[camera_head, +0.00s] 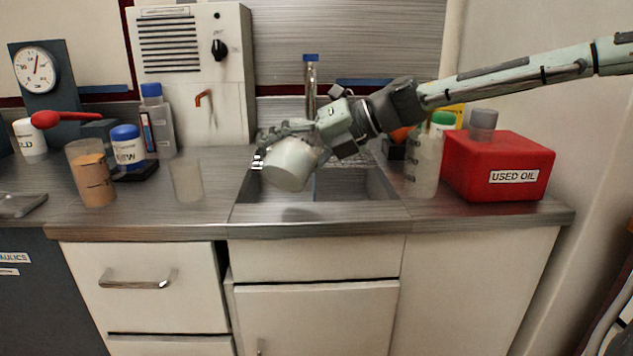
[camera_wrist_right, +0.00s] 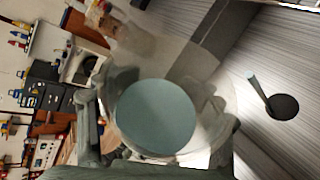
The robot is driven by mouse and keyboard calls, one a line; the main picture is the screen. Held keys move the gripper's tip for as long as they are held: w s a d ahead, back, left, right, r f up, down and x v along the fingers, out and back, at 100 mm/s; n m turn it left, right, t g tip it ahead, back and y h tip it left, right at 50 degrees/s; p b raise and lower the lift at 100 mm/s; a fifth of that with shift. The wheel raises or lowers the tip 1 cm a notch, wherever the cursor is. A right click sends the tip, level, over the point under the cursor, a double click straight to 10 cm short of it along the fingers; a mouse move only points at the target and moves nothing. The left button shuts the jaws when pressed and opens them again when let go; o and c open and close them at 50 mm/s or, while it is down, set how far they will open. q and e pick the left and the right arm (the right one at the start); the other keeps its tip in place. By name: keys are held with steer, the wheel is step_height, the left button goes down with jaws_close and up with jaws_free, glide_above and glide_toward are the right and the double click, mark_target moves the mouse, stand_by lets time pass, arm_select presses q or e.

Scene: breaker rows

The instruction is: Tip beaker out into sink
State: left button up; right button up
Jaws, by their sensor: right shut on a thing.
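A pale, translucent beaker (camera_head: 289,166) is held above the left part of the metal sink (camera_head: 354,187). It is tilted, with its wide end down and towards the front. My right gripper (camera_head: 288,140) is shut on it, reaching in from the right. In the right wrist view the beaker (camera_wrist_right: 212,72) shows large and clear-walled, with a blue-grey disc inside; I cannot tell whether that is its bottom or liquid. One finger shows at its left side there. No stream of liquid shows. My left gripper is not in view.
Left are a clear empty-looking glass (camera_head: 187,182), a tan-filled beaker (camera_head: 93,178) and a blue-lidded jar (camera_head: 127,148). Front counter edge is clear.

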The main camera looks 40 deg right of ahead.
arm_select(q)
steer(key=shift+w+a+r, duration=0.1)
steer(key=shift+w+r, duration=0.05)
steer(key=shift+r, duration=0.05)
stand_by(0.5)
arm_select(e)
steer(key=shift+f+m+y, duration=0.15)
steer(key=shift+m+y, duration=0.25)
steer(key=shift+y, duration=0.1)
stand_by(0.6)
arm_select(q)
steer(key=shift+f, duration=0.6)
arm_select(e)
steer(key=shift+r+m, duration=0.2)
steer(key=shift+m, duration=0.1)
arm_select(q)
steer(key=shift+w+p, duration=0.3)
arm_select(e)
steer(key=shift+g+y, duration=0.3)
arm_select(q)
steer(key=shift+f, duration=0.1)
arm_select(e)
steer(key=shift+r, duration=0.1)
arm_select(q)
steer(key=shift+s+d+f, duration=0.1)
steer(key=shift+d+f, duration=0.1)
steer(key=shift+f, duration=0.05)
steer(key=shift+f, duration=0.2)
arm_select(e)
steer(key=shift+r, duration=0.15)
